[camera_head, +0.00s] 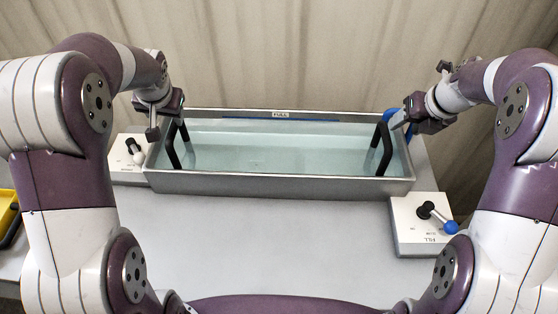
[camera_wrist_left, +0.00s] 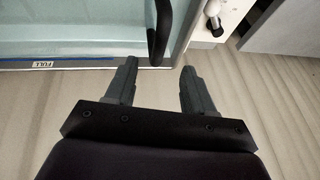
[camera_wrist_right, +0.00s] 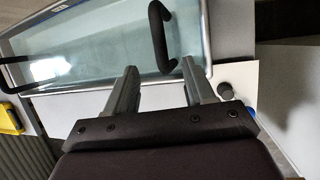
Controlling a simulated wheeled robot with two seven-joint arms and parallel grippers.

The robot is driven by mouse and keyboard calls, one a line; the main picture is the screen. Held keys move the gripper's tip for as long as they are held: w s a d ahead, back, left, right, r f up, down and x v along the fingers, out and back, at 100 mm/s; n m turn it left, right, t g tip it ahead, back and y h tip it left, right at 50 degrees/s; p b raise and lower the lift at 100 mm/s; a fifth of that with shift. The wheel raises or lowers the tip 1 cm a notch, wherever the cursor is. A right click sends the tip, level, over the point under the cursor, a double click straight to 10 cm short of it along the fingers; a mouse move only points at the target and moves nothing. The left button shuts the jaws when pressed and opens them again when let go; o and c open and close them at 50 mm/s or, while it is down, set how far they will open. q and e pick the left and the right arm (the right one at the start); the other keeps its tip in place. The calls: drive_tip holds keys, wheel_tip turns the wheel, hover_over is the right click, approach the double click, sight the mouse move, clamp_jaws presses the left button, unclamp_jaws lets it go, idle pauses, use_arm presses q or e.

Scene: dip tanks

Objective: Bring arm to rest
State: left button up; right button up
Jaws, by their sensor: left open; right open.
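A metal tank (camera_head: 280,186) of clear water stands on the grey table, with a black handle at each end. My left gripper (camera_head: 158,122) is open by the left handle (camera_head: 172,148). In the left wrist view that handle (camera_wrist_left: 160,30) lies ahead of the gap between the fingers (camera_wrist_left: 160,68), not clasped. My right gripper (camera_head: 402,122) is open by the right handle (camera_head: 380,150). In the right wrist view the handle (camera_wrist_right: 158,35) reaches toward the gap between the fingers (camera_wrist_right: 159,68). I cannot tell whether any finger touches a handle.
A FILL panel (camera_head: 408,240) with a blue-knobbed lever (camera_head: 451,227) sits front right. Another lever panel (camera_head: 126,172) is left of the tank. A blue part (camera_head: 391,114) shows behind the right gripper. A yellow bin (camera_head: 6,212) is at the left edge. The front table is clear.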

idle(0.4)
use_arm(q)
drive_tip(key=s+d+f+g, duration=0.1)
drive_tip(key=s+d+f, duration=0.1)
drive_tip(key=s, duration=0.5)
drive_tip(key=s+d+f+g+h, duration=0.1)
drive_tip(key=s+d+f, duration=0.1)
drive_tip(key=s+d, duration=0.3)
drive_tip(key=s+d+f+g+h, duration=0.1)
drive_tip(key=s+d+f, duration=0.1)
drive_tip(key=s, duration=0.6)
drive_tip(key=shift+s+d+f, duration=0.35)
drive_tip(key=shift+s+d, duration=0.05)
drive_tip(key=shift+d, duration=0.35)
use_arm(e)
drive_tip(key=s+a+f+m+g, duration=0.1)
drive_tip(key=s+a+f+m, duration=0.1)
drive_tip(key=s+m, duration=0.5)
drive_tip(key=s+a+f+m+g+h, duration=0.1)
drive_tip(key=s+m, duration=0.5)
drive_tip(key=m, duration=1)
drive_tip(key=s+a+f+m+g+h, duration=0.1)
drive_tip(key=s+a+f+m, duration=0.2)
drive_tip(key=m, duration=0.9)
drive_tip(key=s+a, duration=0.2)
drive_tip(key=s, duration=0.2)
drive_tip(key=shift+s+f, duration=0.35)
